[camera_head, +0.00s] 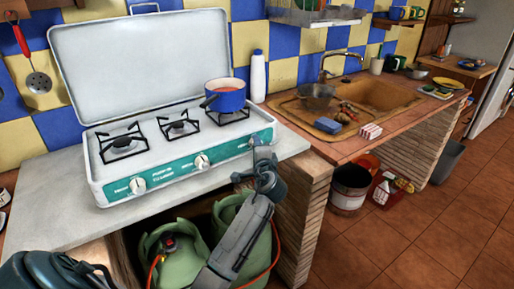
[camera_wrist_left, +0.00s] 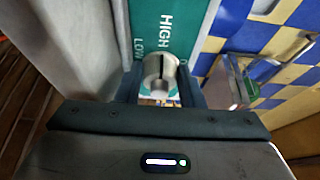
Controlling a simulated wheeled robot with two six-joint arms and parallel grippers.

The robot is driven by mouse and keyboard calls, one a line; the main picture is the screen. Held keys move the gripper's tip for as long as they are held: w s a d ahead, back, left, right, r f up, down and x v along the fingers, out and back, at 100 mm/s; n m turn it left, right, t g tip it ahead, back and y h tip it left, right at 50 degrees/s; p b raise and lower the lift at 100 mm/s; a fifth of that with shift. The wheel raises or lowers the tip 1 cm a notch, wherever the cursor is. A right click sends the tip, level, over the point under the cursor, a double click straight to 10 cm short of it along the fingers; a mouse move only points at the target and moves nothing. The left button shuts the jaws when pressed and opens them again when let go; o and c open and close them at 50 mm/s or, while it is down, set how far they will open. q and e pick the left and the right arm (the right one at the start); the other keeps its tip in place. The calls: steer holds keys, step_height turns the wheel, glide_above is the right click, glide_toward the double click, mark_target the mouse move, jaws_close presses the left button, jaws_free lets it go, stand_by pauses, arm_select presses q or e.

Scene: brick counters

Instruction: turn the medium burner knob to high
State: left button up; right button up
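The white stove (camera_head: 98,170) has a green front panel (camera_head: 172,171) with a left knob (camera_head: 138,185) and a middle knob (camera_head: 202,160). My left gripper (camera_head: 262,150) is at the right end of this panel and hides that part. In the left wrist view, a silver knob (camera_wrist_left: 160,72) with a dark slot lies between the fingertips of my left gripper (camera_wrist_left: 161,86). HIGH and LOW are printed on the panel (camera_wrist_left: 178,15) beside it. I cannot tell whether the fingers touch the knob. The burner names are too small to read. My right gripper is not in view.
A blue pot (camera_head: 228,100) with red contents stands on the right burner. The stove lid (camera_head: 140,65) is up. A white bottle (camera_head: 258,76) stands behind. Green gas cylinders (camera_head: 180,262) are below the counter. The sink (camera_head: 385,98) is to the right.

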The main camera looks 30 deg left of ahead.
arm_select(q)
steer(key=o, duration=0.3)
steer(key=shift+o, duration=0.2)
steer(key=shift+f, duration=0.15)
